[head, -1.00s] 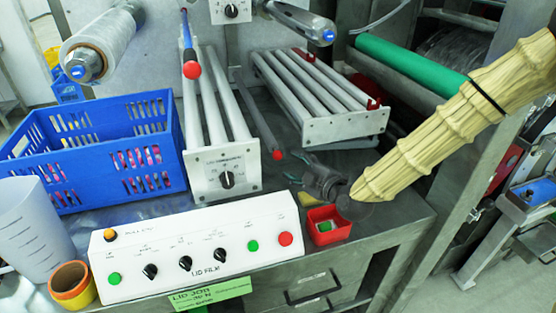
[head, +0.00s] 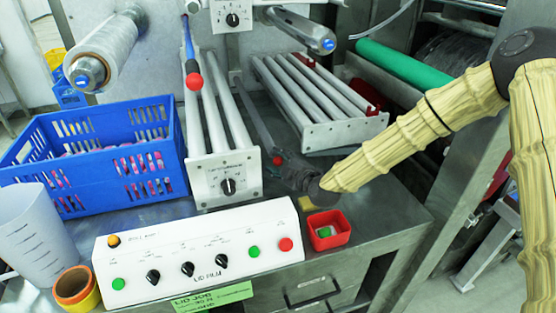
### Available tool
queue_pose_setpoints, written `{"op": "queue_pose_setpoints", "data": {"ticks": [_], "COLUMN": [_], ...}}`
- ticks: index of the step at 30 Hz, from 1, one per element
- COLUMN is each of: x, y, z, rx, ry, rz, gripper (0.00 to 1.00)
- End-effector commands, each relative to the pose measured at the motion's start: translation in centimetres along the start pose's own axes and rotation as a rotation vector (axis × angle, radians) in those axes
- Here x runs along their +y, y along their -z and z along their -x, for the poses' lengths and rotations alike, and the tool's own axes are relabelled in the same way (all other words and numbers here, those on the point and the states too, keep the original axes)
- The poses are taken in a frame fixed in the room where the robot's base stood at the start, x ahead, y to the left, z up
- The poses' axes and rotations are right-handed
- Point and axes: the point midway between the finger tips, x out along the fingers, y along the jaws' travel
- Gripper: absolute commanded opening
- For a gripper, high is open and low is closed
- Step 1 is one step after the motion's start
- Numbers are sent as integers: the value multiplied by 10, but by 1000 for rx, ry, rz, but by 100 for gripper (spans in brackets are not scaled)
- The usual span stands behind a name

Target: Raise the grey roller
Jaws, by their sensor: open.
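Several grey rollers show in the head view. Some lie in the left rack (head: 222,110) behind a plate with a black knob, others in the right rack (head: 315,95). A separate darker grey bar (head: 256,118) slopes between the racks and ends in a red tip (head: 277,160). I cannot tell which of these is the task's grey roller. My gripper (head: 276,166) is dark grey, open, and low over the table, right by the red tip. It partly overlaps that end of the bar, and contact cannot be told. Its fingers are small and dark against the table.
A blue crate (head: 95,150) stands left. A white control panel (head: 200,252) with knobs and buttons lies in front. A red bin (head: 328,230) sits just below my wrist. A green roller (head: 400,68) is at right.

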Motion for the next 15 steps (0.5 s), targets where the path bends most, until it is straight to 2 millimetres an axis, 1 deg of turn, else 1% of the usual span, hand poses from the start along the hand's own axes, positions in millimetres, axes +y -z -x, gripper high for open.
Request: {"op": "queue_pose_setpoints", "data": {"ticks": [4, 12, 13, 15], "x": [0, 0, 0, 0], "y": [0, 0, 0, 0], "z": [-6, -7, -7, -7], "rx": [0, 0, 0, 0], "ry": [-1, 0, 0, -1], "rz": [0, 0, 0, 0], "gripper": [51, 51, 49, 36]}}
